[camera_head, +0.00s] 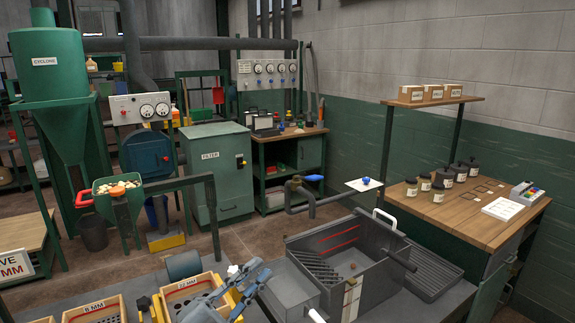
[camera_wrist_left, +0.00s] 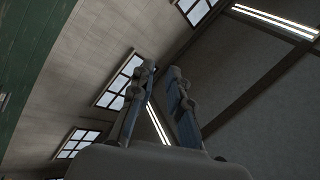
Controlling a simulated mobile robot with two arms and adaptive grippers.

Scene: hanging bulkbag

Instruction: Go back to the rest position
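My left gripper (camera_head: 250,272) is at the bottom centre of the head view, in front of the wooden sieve boxes and left of the grey metal tank. Its grey-blue fingers point up and away from me. In the left wrist view the two fingers (camera_wrist_left: 162,75) stand apart with nothing between them. Behind them are only the wall, windows and ceiling lights. My right gripper does not show in either view.
A grey tank (camera_head: 372,285) with a white handle stands close on the right. Wooden sieve boxes (camera_head: 97,309) lie at the lower left. A wooden bench (camera_head: 470,225) with jars is farther right. A green filter cabinet (camera_head: 217,180) and open floor lie beyond.

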